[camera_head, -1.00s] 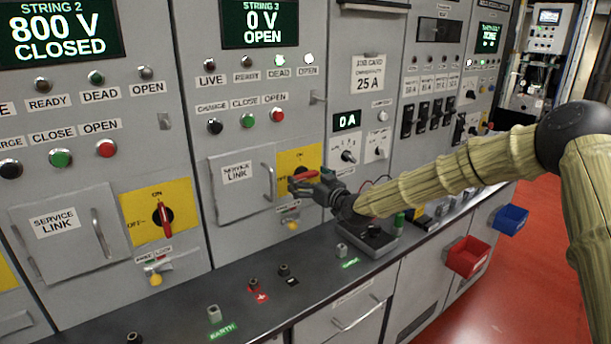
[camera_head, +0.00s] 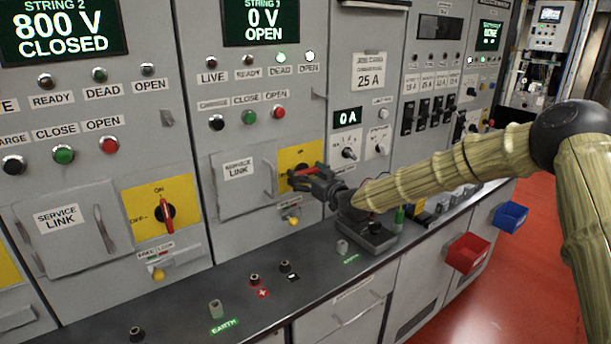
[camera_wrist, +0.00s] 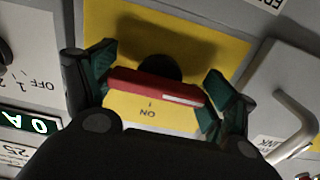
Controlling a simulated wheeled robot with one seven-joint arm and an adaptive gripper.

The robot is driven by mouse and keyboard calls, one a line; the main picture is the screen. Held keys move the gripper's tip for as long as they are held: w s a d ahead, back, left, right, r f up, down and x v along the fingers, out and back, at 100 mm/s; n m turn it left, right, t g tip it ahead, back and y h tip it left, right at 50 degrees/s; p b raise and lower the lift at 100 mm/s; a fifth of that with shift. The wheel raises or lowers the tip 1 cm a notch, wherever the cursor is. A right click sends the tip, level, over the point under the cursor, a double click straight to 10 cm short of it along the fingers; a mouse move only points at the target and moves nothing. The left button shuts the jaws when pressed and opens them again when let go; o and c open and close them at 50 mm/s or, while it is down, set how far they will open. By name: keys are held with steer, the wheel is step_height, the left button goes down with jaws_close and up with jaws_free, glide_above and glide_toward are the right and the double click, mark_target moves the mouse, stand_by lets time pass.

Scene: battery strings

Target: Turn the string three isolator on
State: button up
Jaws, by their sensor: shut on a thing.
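The string three isolator is a red handle on a yellow plate (camera_head: 290,157), under the "STRING 3" display reading 0 V OPEN (camera_head: 262,20). In the wrist view my gripper (camera_wrist: 158,88) is shut on the red handle (camera_wrist: 140,84), with a green-padded finger at each end. The handle lies across the yellow plate (camera_wrist: 110,25), slightly tilted, and the ON mark shows upside down beside it. The OFF mark is not visible. In the head view my gripper (camera_head: 304,177) covers most of the handle.
A service link door (camera_head: 237,190) with a bar handle is just left of the isolator. The string two isolator (camera_head: 165,214) has its red handle upright. A grey ledge below carries terminals and a small grey box (camera_head: 365,236). Red (camera_head: 467,254) and blue (camera_head: 511,217) bins hang at right.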

steer(key=shift+d, duration=0.1)
steer(key=m+b, duration=0.3)
steer(key=b, duration=0.1)
steer(key=shift+m, duration=0.4)
steer(key=m+b, duration=0.4)
steer(key=m, duration=0.1)
steer(key=shift+w+d+m+b, duration=0.1)
steer(key=shift+m+b, duration=0.2)
steer(key=shift+b, duration=0.05)
steer(key=m+b, duration=0.4)
steer(key=m, duration=0.1)
steer(key=shift+r, duration=0.1)
steer(key=shift+r+m+b, duration=0.1)
steer(key=shift+m+b, duration=1.3)
steer(key=shift+m, duration=0.3)
